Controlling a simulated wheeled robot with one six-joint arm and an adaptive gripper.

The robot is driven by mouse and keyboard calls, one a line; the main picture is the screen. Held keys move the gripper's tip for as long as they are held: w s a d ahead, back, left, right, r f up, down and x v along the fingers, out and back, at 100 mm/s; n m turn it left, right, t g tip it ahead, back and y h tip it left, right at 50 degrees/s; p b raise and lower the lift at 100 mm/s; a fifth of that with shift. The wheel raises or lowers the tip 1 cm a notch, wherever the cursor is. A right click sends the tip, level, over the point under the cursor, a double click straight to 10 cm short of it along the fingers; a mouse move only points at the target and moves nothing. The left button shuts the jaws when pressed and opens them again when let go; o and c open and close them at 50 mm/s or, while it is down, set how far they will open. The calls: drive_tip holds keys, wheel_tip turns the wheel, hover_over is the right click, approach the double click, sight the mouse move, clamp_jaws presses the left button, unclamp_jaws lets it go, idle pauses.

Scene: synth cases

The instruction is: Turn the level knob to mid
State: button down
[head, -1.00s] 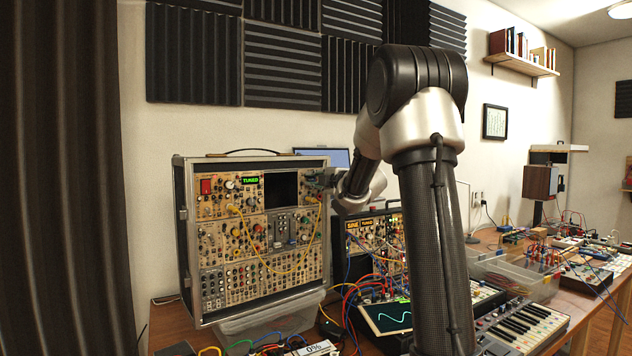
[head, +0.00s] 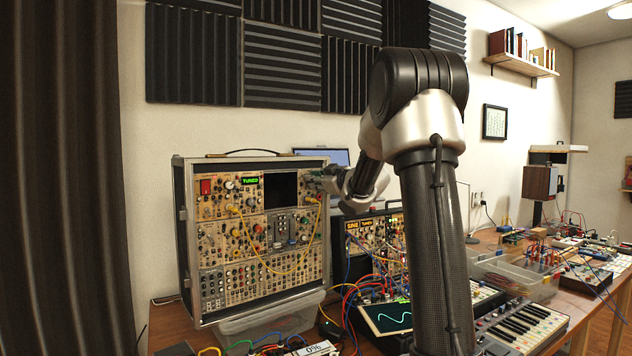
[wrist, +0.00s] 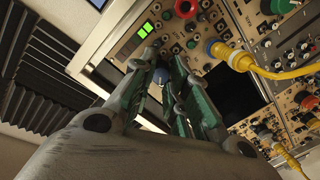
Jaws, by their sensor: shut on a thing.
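The tall modular synth case (head: 183,250) stands on the table, its panel facing me. My gripper (head: 318,178) is at the upper right of this panel. In the head view the knob is hidden by my gripper.
A yellow cable plug (wrist: 240,60) and a red knob (wrist: 185,8) are close to my fingers. Yellow patch cables (head: 262,262) hang across the panel. A smaller lit case (head: 374,236) and a keyboard (head: 520,328) stand to the right.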

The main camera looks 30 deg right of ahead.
drive_tip(key=shift+f+m+y, duration=0.1)
drive_tip(key=shift+m+y, duration=0.2)
drive_tip(key=shift+m, duration=3.6)
drive_tip(key=c, duration=1.3)
unclamp_jaws()
drive_tip(key=shift+c, duration=0.2)
drive_tip(key=s+d, duration=0.2)
drive_tip(key=s, duration=0.9)
drive_tip(key=shift+s+d+r, duration=0.15)
drive_tip(key=shift+s+r, duration=0.15)
drive_tip(key=shift+s, duration=0.1)
